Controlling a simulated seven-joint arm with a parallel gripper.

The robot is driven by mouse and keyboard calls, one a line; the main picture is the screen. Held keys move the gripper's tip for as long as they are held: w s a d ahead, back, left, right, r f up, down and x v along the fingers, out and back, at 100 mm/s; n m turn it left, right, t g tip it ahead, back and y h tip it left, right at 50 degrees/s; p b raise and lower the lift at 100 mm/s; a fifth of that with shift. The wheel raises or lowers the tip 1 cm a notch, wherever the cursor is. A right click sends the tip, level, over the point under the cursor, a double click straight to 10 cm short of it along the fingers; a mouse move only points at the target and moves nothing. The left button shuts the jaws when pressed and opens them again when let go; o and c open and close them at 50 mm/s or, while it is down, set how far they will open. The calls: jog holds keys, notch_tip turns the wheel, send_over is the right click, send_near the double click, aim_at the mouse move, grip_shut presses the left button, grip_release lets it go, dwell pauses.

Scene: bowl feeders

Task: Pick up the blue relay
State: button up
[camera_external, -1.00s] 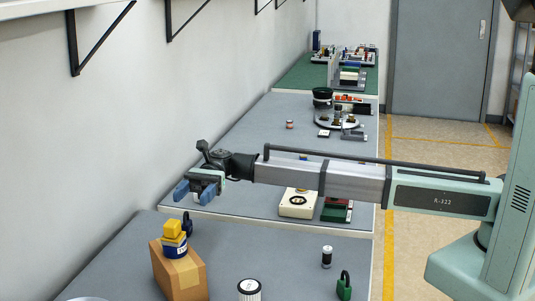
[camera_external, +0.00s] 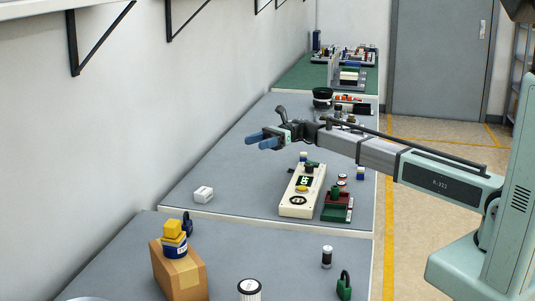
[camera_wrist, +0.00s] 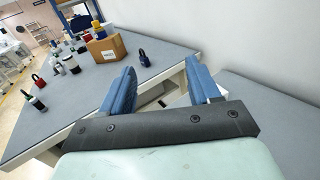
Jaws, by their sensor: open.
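My gripper (camera_external: 259,140) is in the air above the middle bench, left of its centre, with its two blue fingers pointing left. In the wrist view, my gripper (camera_wrist: 160,72) has its blue fingers spread apart with nothing between them. I cannot pick out a blue relay for certain. A small white block (camera_external: 203,194) lies alone on the bench, below and left of the gripper. Small blue, white and yellow pieces stand behind the cream panel (camera_external: 298,206) and to its right (camera_external: 361,173); they are too small to identify.
A dark red and green device (camera_external: 337,207) lies right of the cream panel. The middle bench's left part is mostly clear.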

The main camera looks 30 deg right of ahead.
jog(key=s+d+f+m+t, duration=0.1)
jog(key=d+f+m+t, duration=0.15)
jog(key=d, duration=1.05)
jog(key=d+f+m+t+h, duration=0.15)
jog(key=d+t, duration=0.25)
jog(key=d, duration=0.8)
jog(key=s+d+f+m+t, duration=0.1)
jog(key=d+m+t, duration=0.2)
jog(key=d, duration=1)
jog(key=s+d+f+n+t+h, duration=0.1)
jog(key=s+d+f+t+h, duration=0.2)
jog(key=s+d, duration=0.7)
jog(key=n+h, duration=0.4)
jog(key=n, duration=2.7)
send_near(361, 172)
jog(key=x, duration=0.7)
jog(key=d+x, duration=0.1)
jog(key=x, duration=0.2)
jog(key=shift+w+f, duration=0.4)
jog(key=shift+w, duration=0.15)
jog(key=shift+t, duration=0.25)
